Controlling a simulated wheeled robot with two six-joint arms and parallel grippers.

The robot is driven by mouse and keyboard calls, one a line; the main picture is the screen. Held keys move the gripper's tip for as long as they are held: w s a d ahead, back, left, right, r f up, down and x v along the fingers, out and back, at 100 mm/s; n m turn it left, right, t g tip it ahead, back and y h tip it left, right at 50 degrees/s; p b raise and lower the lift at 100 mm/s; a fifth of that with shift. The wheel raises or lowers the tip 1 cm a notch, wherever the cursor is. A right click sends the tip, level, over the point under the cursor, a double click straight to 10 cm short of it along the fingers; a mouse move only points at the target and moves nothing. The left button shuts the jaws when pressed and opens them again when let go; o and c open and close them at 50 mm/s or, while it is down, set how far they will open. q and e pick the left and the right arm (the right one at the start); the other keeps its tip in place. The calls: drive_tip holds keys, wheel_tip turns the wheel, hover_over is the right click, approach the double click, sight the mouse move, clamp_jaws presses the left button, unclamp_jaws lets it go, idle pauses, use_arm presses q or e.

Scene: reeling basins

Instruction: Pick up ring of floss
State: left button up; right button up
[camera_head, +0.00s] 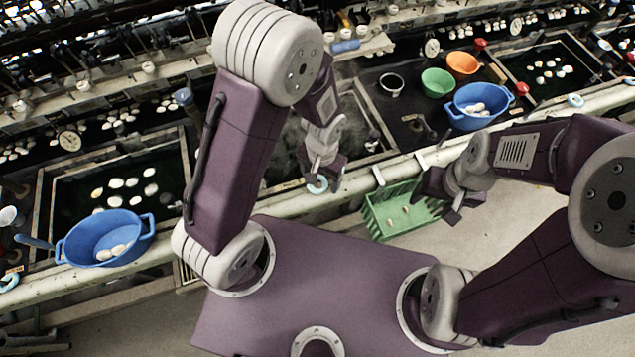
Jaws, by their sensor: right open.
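A small pale blue and white ring of floss (317,185) is at the front rail of the basins, near the middle of the head view. My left gripper (322,174) is right above it, with its fingers beside the ring. I cannot tell whether the fingers touch or hold it. My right gripper (452,207) is open at the right edge of a green basket (390,232). Similar rings lie on the rail at the far left (10,282) and at the right (575,100).
A blue basin (75,240) with white cocoons stands at the left, and another blue basin (462,120) at the upper right. Green (437,82) and orange (462,65) bowls stand behind it. The long front rail (285,205) runs across the view.

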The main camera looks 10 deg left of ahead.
sight(322, 182)
use_arm(q)
drive_tip(key=c, duration=0.7)
drive_tip(key=shift+c, duration=0.2)
drive_tip(key=shift+r, duration=0.3)
drive_tip(key=r, duration=0.4)
drive_tip(key=shift+d, duration=0.25)
drive_tip(key=s+d+r, duration=0.2)
drive_tip(key=d+r, duration=0.4)
drive_tip(key=d, duration=0.5)
drive_tip(key=shift+s+r, duration=0.25)
drive_tip(key=shift+s, duration=0.05)
